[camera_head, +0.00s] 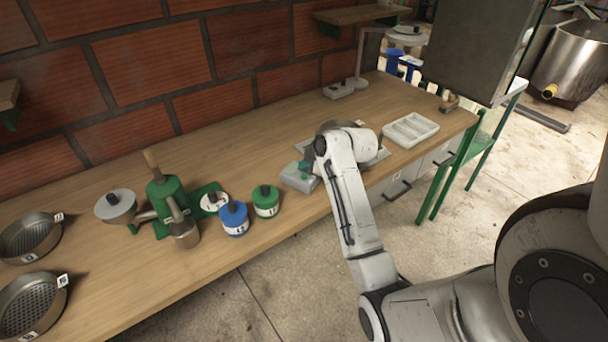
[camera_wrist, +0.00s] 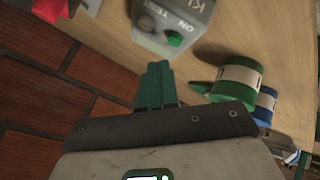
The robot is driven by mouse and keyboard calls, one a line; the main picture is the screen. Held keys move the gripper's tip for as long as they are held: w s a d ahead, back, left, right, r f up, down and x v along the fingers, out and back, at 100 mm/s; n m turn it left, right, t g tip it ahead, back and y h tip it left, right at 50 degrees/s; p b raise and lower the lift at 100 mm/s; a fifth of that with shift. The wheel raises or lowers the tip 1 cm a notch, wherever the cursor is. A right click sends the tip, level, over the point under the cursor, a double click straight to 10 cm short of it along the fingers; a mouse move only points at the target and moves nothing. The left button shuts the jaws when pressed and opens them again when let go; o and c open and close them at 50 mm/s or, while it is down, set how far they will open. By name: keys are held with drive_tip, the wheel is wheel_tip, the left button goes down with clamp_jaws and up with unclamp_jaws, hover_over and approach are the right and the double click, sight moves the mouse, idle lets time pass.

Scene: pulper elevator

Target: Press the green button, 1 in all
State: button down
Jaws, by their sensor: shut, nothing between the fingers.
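The green button (camera_wrist: 175,39) sits on the end of a grey box (camera_wrist: 160,25) marked ON and TEST in the wrist view, beside a dark round knob (camera_wrist: 146,22). In the head view the grey box (camera_head: 298,179) stands near the front edge of the bench, under my arm's end; I cannot make out the button there. My gripper (camera_wrist: 157,66) has its green fingers together and empty. In the wrist view the tips lie just below the box, with a visible gap between tips and button.
A green-lidded canister (camera_head: 265,202) and a blue one (camera_head: 234,218) stand left of the box. A green press (camera_head: 165,195) stands further left. A white tray (camera_head: 410,130) lies to the right. The bench (camera_head: 250,140) behind the box is clear up to the brick wall (camera_head: 220,60).

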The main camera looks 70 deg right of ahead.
sight(306, 180)
wheel_tip(306, 180, up, 4)
drive_tip(key=p, duration=0.3)
drive_tip(key=shift+r, duration=0.2)
idle(0.8)
